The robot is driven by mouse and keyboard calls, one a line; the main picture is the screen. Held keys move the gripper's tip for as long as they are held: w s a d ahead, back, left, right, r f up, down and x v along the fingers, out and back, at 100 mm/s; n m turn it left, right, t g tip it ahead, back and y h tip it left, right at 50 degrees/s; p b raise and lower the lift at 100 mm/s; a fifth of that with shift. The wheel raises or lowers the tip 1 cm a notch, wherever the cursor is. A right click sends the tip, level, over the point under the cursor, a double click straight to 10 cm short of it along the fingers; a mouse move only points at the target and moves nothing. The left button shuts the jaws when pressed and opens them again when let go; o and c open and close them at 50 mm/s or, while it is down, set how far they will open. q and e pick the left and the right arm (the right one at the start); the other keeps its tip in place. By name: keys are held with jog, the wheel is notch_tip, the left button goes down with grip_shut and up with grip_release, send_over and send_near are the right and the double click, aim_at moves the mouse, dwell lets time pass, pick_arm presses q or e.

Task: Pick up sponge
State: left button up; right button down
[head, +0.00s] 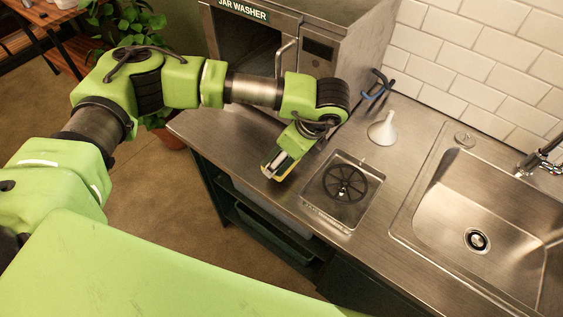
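My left arm reaches across from the left to the steel counter. My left gripper (277,167) points down at the counter's left front part, in front of the jar washer. A small yellow thing, likely the sponge (284,170), shows right at the fingertips. Most of it is hidden by the gripper and wrist, so I cannot tell whether the fingers are closed on it or only around it. My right gripper is not in view.
The jar washer (318,48) stands behind the arm. Right of the gripper are a recessed rinser (345,183), a white funnel (383,129) and a sink (490,215) with a faucet (540,155). A blue and black item (376,88) is near the wall. A plant (125,22) stands at left.

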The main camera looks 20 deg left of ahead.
aim_at(284, 165)
pick_arm(q)
jog(key=s+d+r+b, duration=0.1)
jog(key=r, duration=0.1)
jog(key=s+d+r+b, duration=0.1)
jog(key=shift+s+d+r, duration=0.2)
jog(key=shift+s+r, duration=0.15)
jog(key=shift+s, duration=0.05)
jog(key=s+d+r+b, duration=0.3)
jog(key=s+d+r, duration=0.1)
jog(key=s, duration=0.3)
jog(key=shift+s+d+r, duration=0.2)
jog(key=shift+d+r, duration=0.2)
jog(key=shift+d, duration=0.35)
jog(key=c, duration=0.3)
